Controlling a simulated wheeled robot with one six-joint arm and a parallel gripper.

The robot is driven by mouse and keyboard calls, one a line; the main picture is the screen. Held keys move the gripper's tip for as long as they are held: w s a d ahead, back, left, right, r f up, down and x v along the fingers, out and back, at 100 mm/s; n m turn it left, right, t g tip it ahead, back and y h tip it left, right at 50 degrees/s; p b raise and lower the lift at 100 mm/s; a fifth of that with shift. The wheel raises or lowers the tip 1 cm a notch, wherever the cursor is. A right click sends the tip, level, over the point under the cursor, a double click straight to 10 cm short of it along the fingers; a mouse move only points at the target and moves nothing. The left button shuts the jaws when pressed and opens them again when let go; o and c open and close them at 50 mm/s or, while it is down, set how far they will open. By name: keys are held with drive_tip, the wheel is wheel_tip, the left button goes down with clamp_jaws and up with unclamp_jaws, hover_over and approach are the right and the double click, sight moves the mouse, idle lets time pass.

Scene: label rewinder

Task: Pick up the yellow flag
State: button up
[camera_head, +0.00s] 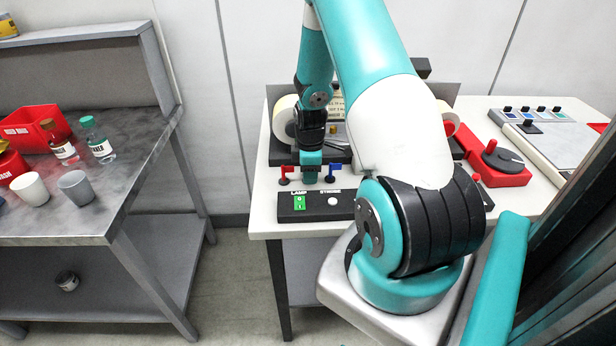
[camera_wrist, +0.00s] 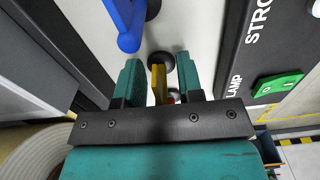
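The yellow flag (camera_wrist: 158,82) shows in the wrist view between the two teal fingers of my gripper (camera_wrist: 158,72). A gap is visible on each side of it, so the fingers are open around it and not pressed on it. A dark round knob sits at the flag's far end. In the head view my gripper (camera_head: 311,172) points down at the control panel, between the red flag (camera_head: 287,174) and the blue flag (camera_head: 332,173). The yellow flag is hidden there behind my gripper. The blue flag (camera_wrist: 127,25) is close beside the fingers in the wrist view.
The black panel (camera_head: 318,213) with a green lamp switch (camera_head: 298,202) lies at the white table's front. A label roll (camera_head: 285,122) stands behind to the left. A red device (camera_head: 497,175) is at right. A separate metal bench (camera_head: 75,205) holds bottles and cups.

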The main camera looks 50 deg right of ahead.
clamp_jaws()
drive_tip(key=shift+r, duration=0.15)
